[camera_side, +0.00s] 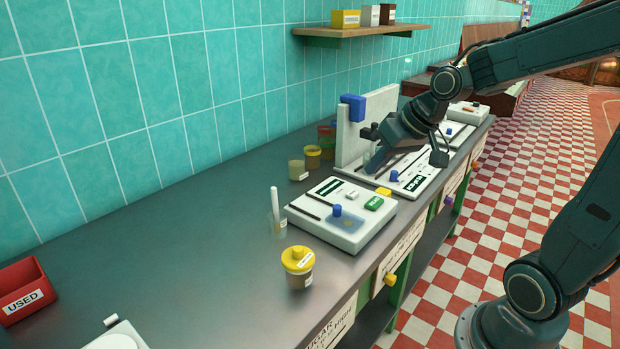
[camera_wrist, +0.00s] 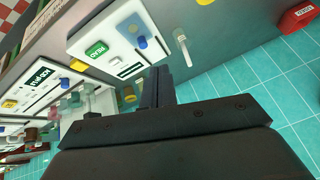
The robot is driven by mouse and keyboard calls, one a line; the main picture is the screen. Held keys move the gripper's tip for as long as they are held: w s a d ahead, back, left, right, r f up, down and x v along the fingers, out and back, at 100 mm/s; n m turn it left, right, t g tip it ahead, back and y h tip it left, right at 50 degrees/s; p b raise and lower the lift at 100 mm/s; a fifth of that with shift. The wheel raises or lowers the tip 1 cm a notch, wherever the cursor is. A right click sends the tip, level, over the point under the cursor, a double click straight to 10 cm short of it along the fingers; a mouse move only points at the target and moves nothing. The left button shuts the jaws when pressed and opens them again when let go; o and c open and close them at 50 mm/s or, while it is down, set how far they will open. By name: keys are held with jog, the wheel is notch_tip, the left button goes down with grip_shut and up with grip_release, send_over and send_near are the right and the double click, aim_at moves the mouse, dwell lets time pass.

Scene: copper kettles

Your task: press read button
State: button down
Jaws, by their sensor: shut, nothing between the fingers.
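The green READ button (camera_side: 374,203) is on top of a white device (camera_side: 335,231) with a dark display and a blue knob (camera_side: 337,210). In the wrist view the green button (camera_wrist: 97,50) and the blue knob (camera_wrist: 142,42) show on the white device, left of my gripper. My gripper (camera_side: 373,166) is beyond the device, above the neighbouring white panel, apart from the button. In the wrist view my dark fingers (camera_wrist: 158,74) are together with nothing between them. The side view shows the fingertips only poorly.
A clear glass with a white stick (camera_side: 277,216) and a yellow-lidded cup (camera_side: 298,267) stand in front of the device. An upright white stand with a blue block (camera_side: 352,107) is near my gripper. A red USED bin (camera_side: 27,293) is far left. The left counter is mostly clear.

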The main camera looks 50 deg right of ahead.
jog(key=w+d+f+m+t, duration=0.1)
jog(key=w+d+f+m, duration=0.2)
jog(key=d, duration=0.5)
jog(key=m+t, duration=0.2)
send_over(379, 203)
notch_tip(379, 203, down, 4)
jog(key=r, duration=0.1)
jog(key=shift+f, duration=0.25)
jog(key=shift+f, duration=0.1)
jog(key=shift+f, duration=4.3)
jog(key=shift+f, duration=0.9)
jog(key=shift+r, duration=0.9)
jog(key=shift+r, duration=0.1)
